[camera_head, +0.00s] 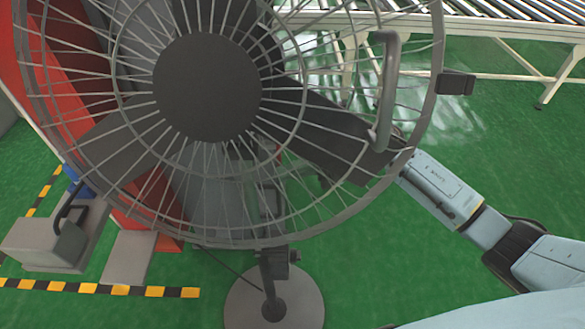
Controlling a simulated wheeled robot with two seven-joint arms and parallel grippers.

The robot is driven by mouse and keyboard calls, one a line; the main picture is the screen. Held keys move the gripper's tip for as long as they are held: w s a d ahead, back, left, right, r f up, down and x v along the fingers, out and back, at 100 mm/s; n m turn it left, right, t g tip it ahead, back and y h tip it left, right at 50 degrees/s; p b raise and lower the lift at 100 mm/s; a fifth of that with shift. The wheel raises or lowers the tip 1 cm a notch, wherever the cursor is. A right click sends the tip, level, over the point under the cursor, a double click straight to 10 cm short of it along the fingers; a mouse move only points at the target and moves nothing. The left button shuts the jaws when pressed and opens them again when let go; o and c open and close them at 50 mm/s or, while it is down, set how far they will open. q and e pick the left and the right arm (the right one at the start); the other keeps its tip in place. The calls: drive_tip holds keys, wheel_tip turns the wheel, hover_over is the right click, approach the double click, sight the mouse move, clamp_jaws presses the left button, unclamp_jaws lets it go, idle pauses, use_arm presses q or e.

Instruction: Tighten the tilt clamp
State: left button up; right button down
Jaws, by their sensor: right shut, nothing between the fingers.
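A large grey pedestal fan (208,88) fills the left and middle of the head view, its wire cage facing me. Its pole and round base (300,300) show below the cage. A dark bracket or clamp (279,256) sits at the top of the pole, under the cage; I cannot tell whether it is tight. My right arm comes in from the right. My right gripper (376,162) is at the right edge of the cage, partly hidden by the wires and apart from the dark bracket. It is shut and holds nothing. My left gripper is not in view.
A grey curved handle (388,90) and a black clip (455,84) are at the cage's right side. A roller conveyor (490,25) stands behind. A red machine (25,60) and grey blocks (45,240) are at left. Green floor (500,130) is clear at right.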

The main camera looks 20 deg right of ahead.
use_arm(q)
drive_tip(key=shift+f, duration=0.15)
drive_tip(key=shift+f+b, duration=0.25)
drive_tip(key=shift+b, duration=0.1)
use_arm(e)
drive_tip(key=shift+w+n, duration=0.15)
drive_tip(key=shift+n, duration=0.15)
